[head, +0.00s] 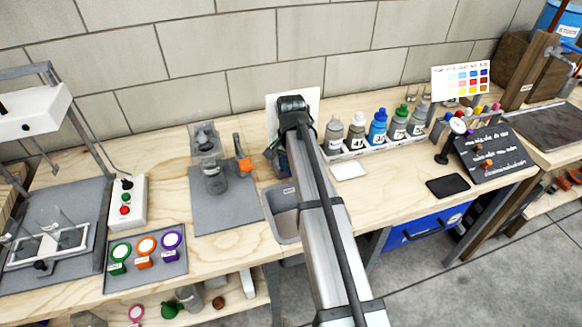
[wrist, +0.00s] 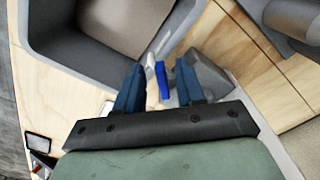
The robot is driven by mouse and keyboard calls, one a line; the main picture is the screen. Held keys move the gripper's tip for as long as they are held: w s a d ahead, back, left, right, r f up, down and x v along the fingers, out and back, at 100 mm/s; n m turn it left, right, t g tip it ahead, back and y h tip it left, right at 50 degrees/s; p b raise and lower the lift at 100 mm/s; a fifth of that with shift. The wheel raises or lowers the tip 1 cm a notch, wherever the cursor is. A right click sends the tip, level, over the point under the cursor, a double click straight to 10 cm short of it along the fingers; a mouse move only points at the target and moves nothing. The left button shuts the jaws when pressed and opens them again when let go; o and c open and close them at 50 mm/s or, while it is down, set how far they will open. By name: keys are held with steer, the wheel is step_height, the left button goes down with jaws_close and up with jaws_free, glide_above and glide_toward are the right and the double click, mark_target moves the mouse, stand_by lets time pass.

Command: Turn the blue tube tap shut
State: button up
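A small bright blue piece (wrist: 164,79), which looks like the blue tap handle, shows in the wrist view beside a pale beige part (wrist: 153,86). Both lie between the two dark blue fingers of my gripper (wrist: 158,85). The fingers are apart, with a visible gap on each side of the blue piece. I cannot tell how deep the blue piece sits between them, or which way the tap is turned. In the head view my arm covers this spot, and only the dark end of my gripper (head: 281,160) shows beside the bin.
A grey bin (head: 283,222) is set at the bench's front edge, close to my gripper. An orange-handled tap (head: 243,164) stands left of it near a jar (head: 214,180). Several bottles (head: 377,128) stand in a white rack to the right. A white pad (head: 349,170) lies before them.

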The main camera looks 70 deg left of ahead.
steer(key=shift+f, duration=0.15)
jaws_close()
stand_by(0.4)
